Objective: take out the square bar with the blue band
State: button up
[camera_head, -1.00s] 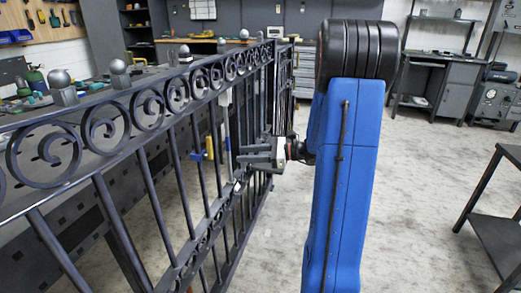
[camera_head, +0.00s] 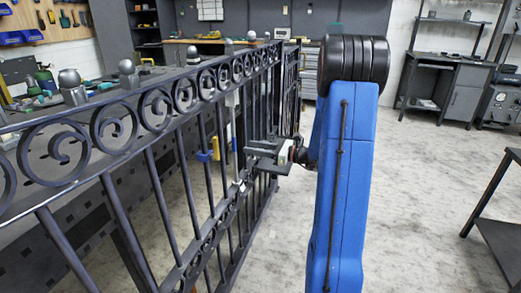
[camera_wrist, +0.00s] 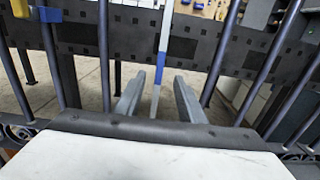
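The square bar with the blue band (camera_wrist: 163,62) stands in the gate (camera_head: 114,123); it is light grey, with the blue part near the middle of the wrist view. In the head view the light bar (camera_head: 232,112) runs nearly upright among the dark bars. My gripper (camera_wrist: 157,90) is open, with one finger on each side of the bar in the wrist view. A gap shows on both sides, and I see no contact. In the head view my gripper (camera_head: 255,153) is level beside the gate, right of the bar. My gripper's body hides the bar's lower end in the wrist view.
Dark round bars (camera_wrist: 98,60) stand on either side of the fingers. A blue piece (camera_head: 203,156) shows by a bar left of the light one. A dark workbench stands behind the gate. A dark table (camera_head: 497,235) stands at the right, with clear floor before it.

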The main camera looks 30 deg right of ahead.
aim_at(235, 140)
jog(key=x, duration=0.8)
jog(key=shift+w+a, duration=0.25)
grip_shut()
jog(key=shift+r, duration=0.95)
dwell(1.8)
jog(key=shift+v, duration=1.85)
dwell(1.2)
